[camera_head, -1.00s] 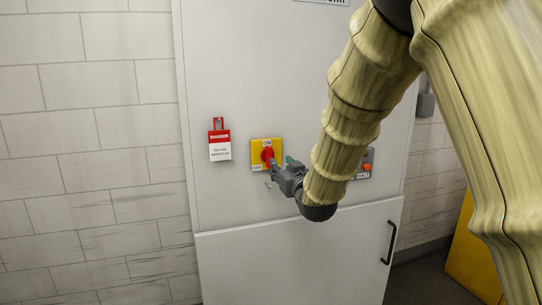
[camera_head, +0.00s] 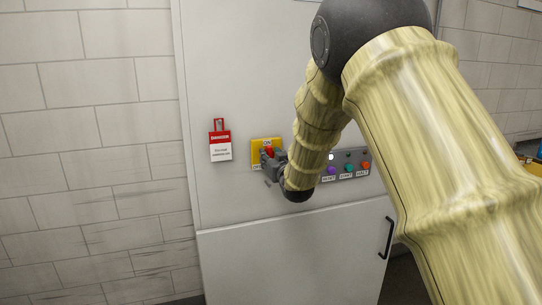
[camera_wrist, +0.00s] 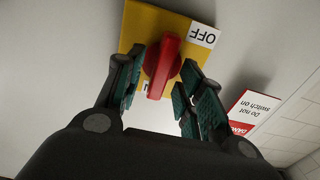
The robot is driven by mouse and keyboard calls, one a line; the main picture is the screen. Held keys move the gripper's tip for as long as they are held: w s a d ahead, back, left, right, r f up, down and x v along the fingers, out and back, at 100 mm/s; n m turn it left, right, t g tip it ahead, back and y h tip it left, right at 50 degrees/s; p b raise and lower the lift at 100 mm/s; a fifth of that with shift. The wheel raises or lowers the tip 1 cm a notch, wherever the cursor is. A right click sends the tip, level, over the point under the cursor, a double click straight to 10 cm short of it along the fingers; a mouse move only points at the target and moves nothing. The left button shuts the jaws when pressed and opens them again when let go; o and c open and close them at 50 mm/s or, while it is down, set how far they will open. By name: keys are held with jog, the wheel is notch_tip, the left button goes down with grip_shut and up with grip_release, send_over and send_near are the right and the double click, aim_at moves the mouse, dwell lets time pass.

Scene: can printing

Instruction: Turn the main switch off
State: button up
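The main switch is a red rotary handle (camera_head: 269,151) on a yellow plate (camera_head: 257,146) with ON at its top and OFF at its lower left. In the wrist view the red handle (camera_wrist: 163,66) stands nearly upright, in line with a mostly hidden label at the plate's lower edge; the OFF label (camera_wrist: 202,35) appears inverted. My gripper (camera_wrist: 162,82) is open, with one finger on each side of the handle and visible gaps. In the head view my gripper (camera_head: 270,163) covers the plate's lower right part.
A red and white danger tag (camera_head: 220,147) hangs left of the switch on the white cabinet (camera_head: 225,60). Buttons labelled RESET, START and HALT (camera_head: 365,168) are to the right. A black door handle (camera_head: 387,238) is lower right.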

grip_shut()
jog(key=shift+m+b, duration=0.3)
jog(key=shift+b, duration=0.05)
jog(key=shift+w+d+f+m+b, duration=0.1)
jog(key=shift+d+f+m+b, duration=0.05)
jog(key=shift+m+b, duration=2.6)
jog(key=shift+w+d+f+m+b, duration=0.1)
jog(key=shift+m+b, duration=2.3)
jog(key=shift+m, duration=0.65)
jog(key=shift+d+f+m+b, duration=0.15)
jog(key=shift+m+b, duration=2.45)
jog(key=shift+m, duration=0.3)
